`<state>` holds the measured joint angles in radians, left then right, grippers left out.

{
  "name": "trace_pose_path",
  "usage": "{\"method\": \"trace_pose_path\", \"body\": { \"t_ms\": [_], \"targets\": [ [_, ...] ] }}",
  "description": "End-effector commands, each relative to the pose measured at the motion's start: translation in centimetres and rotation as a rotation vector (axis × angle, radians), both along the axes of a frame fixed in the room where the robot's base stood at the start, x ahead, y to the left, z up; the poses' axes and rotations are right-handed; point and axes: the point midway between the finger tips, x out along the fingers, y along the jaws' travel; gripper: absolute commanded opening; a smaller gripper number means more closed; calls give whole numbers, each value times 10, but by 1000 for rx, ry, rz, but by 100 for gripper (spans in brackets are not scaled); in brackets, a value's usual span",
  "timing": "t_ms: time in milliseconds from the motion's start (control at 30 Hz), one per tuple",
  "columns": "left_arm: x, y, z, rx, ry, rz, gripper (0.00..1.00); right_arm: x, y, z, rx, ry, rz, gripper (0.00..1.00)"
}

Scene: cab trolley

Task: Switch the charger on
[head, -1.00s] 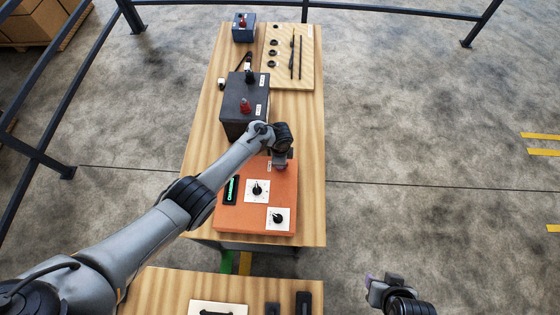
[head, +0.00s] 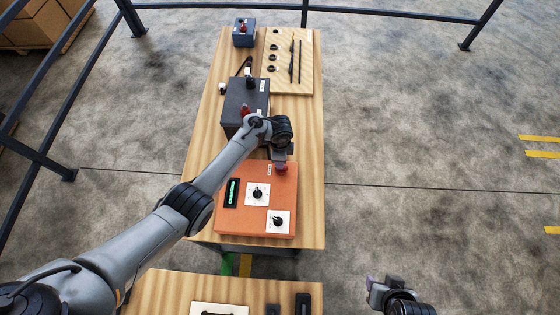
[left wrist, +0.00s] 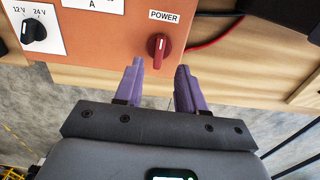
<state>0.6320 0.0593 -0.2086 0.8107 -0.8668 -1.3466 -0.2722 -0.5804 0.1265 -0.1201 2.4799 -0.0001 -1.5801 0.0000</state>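The charger (head: 262,215) is an orange box on the near part of the bench. Its red POWER knob (left wrist: 158,47) stands at the right of its face in the left wrist view, its grip roughly upright and slightly tilted. My left gripper (left wrist: 160,68) is open, with its purple fingers pointing at the knob. The fingertips lie just short of the knob in the picture; contact cannot be told. In the head view the left gripper (head: 281,161) partly hides the knob's area. My right gripper (head: 383,284) is away from the bench at lower right; its opening is unclear.
The charger also carries two black dials on white plates (head: 257,194) and a green-lit display (head: 232,192). A dark battery (head: 238,108) with a red terminal stands behind it. A tool board (head: 275,80) lies farther back. A red cable (left wrist: 215,38) runs beside the charger.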

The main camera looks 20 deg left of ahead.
Motion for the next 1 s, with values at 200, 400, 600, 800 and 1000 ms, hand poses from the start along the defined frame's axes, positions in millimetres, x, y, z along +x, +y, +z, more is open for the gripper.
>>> {"method": "trace_pose_path", "body": {
  "t_ms": [200,400,600,800,1000],
  "targets": [
    [0,-1,32,-2,0,-2,39,0,1,10,2,0,-1,43],
    [0,0,43,0,0,-1,39,0,2,13,7,0,-5,43],
    [-1,0,44,1,1,-1,39,0,2,13,11,0,-7,43],
    [0,0,44,1,0,-1,39,0,2,13,10,-1,-6,43],
    [-6,2,39,4,-8,25,39,0,2,13,9,0,-5,43]
  ]
}}
